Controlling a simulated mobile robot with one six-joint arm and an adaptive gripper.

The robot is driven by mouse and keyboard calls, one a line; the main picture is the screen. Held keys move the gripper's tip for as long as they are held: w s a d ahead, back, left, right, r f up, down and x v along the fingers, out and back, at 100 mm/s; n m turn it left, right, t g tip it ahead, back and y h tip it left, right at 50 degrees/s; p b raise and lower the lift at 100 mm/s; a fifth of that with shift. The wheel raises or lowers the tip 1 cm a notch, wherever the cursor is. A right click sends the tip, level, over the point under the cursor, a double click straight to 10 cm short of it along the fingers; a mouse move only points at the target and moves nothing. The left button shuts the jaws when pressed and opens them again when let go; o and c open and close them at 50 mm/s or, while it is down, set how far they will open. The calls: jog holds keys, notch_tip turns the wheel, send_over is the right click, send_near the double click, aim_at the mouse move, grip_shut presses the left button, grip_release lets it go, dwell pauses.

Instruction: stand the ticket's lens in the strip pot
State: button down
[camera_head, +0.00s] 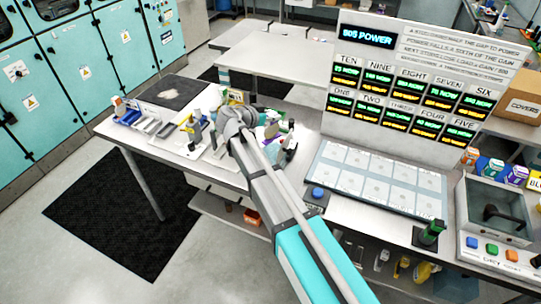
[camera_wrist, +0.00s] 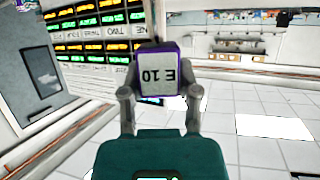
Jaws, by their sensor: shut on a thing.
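My gripper (camera_wrist: 160,92) is shut on a small white block with purple edges (camera_wrist: 158,72), marked with what looks like "E 10". The block sits between both fingers, clear of any surface in the wrist view. In the head view my arm reaches over the left part of the long bench, and its wrist hides the fingers and the block. I cannot tell whether this block is the ticket's lens. I cannot pick out the strip pot for certain among the small items on the bench.
A display board (camera_head: 412,85) with lit labels ONE to TEN stands behind a pale panel of square pads (camera_head: 375,180). Blue and grey trays (camera_head: 128,117) and a dark mat (camera_head: 172,91) lie at left.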

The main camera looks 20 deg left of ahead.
aim_at(266, 143)
jog(key=shift+f+b, duration=5.6)
jog(key=shift+f, duration=0.35)
jog(key=shift+f, duration=0.15)
jog(key=shift+f+b, duration=2.1)
jog(key=shift+b, duration=0.15)
jog(key=shift+f, duration=0.2)
jog(key=shift+c, duration=1.7)
grip_release()
jog(key=shift+r, duration=0.1)
